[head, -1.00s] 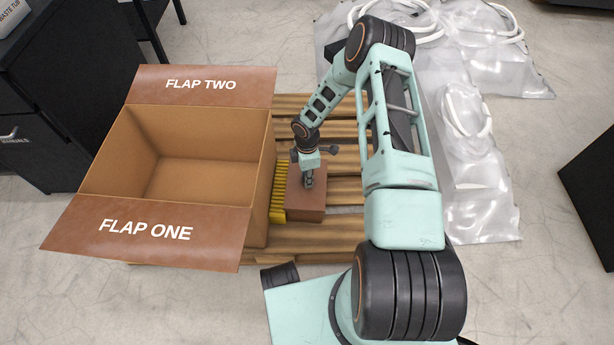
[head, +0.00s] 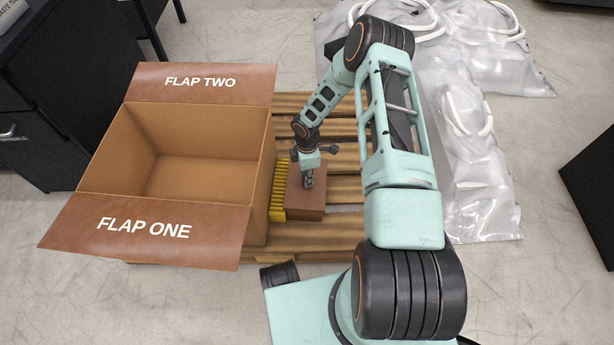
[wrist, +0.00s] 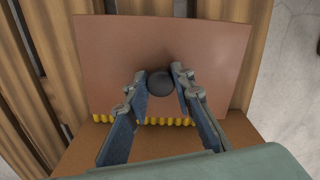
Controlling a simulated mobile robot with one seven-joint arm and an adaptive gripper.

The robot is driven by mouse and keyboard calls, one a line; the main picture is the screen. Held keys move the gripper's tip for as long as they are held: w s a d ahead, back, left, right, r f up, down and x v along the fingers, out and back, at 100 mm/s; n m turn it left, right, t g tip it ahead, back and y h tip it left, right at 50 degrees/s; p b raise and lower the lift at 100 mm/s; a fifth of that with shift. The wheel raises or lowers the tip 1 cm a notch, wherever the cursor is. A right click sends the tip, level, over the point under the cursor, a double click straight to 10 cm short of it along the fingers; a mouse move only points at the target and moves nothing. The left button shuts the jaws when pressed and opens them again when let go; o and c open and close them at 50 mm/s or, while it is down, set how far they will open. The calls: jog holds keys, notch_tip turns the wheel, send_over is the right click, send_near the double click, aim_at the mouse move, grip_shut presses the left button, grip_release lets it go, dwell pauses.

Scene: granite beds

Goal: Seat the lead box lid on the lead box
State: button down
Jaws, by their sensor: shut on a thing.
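The lead box lid shows in the wrist view as a flat reddish-brown plate (wrist: 215,60) with a dark round knob (wrist: 158,83) near its middle. My gripper (wrist: 160,78) has its fingers on either side of the knob and is shut on it. In the head view my gripper (head: 308,184) points down onto the top of a reddish-brown block (head: 306,205), which appears to be the lead box with the lid over it. I cannot make out a seam or gap between lid and box. The lid hides the box's inside.
A large open carton (head: 262,190) with flaps spread stands just left. A yellow ridged strip (head: 277,195) lies between it and the block. Both are on a slatted wooden pallet (head: 345,190). Clear plastic bags with white handles (head: 480,200) lie to the right.

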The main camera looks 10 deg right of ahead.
jog(key=shift+f+b, duration=0.35)
jog(key=shift+f, duration=0.05)
dwell(0.4)
jog(key=c, duration=1.6)
grip_release()
notch_tip(320, 180, up, 12)
jog(key=shift+r, duration=0.1)
